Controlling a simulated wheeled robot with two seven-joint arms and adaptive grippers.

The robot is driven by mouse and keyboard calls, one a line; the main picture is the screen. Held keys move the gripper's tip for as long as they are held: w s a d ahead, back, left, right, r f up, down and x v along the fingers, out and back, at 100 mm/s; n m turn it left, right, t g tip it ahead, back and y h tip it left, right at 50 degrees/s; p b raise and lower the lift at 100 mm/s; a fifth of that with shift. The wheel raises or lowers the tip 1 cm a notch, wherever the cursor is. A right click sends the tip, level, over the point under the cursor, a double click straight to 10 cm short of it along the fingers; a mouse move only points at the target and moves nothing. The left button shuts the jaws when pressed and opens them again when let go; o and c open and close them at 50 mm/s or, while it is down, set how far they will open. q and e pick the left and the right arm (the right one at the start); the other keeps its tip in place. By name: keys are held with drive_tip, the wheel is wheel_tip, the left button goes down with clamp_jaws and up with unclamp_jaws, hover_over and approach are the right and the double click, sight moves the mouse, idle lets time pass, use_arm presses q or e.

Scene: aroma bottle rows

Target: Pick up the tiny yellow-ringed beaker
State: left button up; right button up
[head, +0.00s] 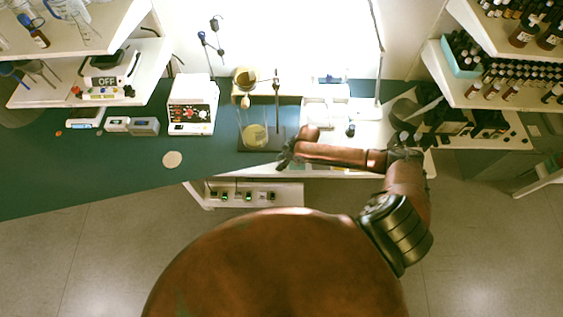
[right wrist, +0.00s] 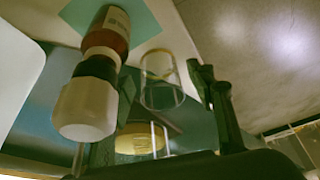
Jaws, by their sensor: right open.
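A small clear glass beaker with a yellow ring (right wrist: 160,82) shows in the right wrist view, just right of a brown bottle and beside my gripper's dark fingers. I cannot pick it out surely in the head view, where my right arm covers part of the bench. My right gripper (head: 287,154) is open and empty at the bench's front edge, near the stand's dark base. In the right wrist view, dark finger parts (right wrist: 222,108) stand right of the beaker, apart from it. My left gripper is not in view.
A brown bottle with a white cap (right wrist: 86,108) stands close to the beaker. A larger glass vessel with yellow contents (head: 255,134) stands under the lab stand (head: 277,100). A white device (head: 193,105) is further left. The green bench (head: 120,172) is mostly clear at front left.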

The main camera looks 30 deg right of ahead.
drive_tip(key=shift+w+a+f, duration=0.15)
drive_tip(key=shift+f, duration=0.25)
drive_tip(key=c, duration=1.1)
